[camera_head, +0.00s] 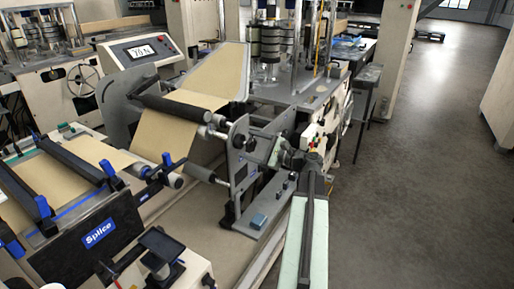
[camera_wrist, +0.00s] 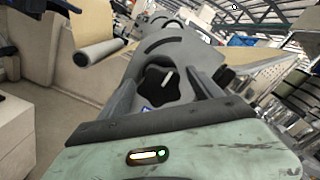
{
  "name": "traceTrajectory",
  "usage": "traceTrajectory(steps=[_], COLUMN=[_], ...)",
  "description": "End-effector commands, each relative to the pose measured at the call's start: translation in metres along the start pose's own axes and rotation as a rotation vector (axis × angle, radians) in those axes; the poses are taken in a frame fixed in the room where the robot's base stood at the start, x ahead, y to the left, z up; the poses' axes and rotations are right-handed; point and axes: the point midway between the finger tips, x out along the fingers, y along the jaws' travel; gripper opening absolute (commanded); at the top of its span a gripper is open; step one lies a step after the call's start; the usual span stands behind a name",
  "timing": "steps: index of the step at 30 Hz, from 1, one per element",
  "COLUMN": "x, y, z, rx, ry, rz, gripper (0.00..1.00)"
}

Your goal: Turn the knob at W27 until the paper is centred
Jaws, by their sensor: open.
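A dark lobed knob (camera_wrist: 160,84) with a pale pointer mark shows in the wrist view, in front of a grey plate (camera_wrist: 178,47). My gripper (camera_wrist: 163,92) is open, with one grey finger on each side of the knob in the picture. I cannot tell whether the fingers touch it. In the head view my gripper (camera_head: 283,152) is at the machine's right side, and I cannot make out the knob there. The brown paper (camera_head: 165,124) runs over a dark roller (camera_head: 171,107). No W27 label is legible.
A splice table (camera_head: 98,235) with dark bars stands at the lower left. A console (camera_head: 141,52) with a small screen is behind the paper. A grey roller end (camera_wrist: 97,52) sticks out left of the knob. The floor (camera_head: 420,150) at right is clear.

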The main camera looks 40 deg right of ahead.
Motion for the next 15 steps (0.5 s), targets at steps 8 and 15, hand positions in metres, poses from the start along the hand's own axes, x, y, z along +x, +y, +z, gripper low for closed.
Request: traceTrajectory(steps=[8,15], x=[-0.0001,-0.0005], y=[-0.0002,-0.0003], z=[-0.0002,-0.0004], rx=[0.0,0.006], ry=[0.001,0.001], rz=[-0.001,-0.001], gripper=[0.61,0.12])
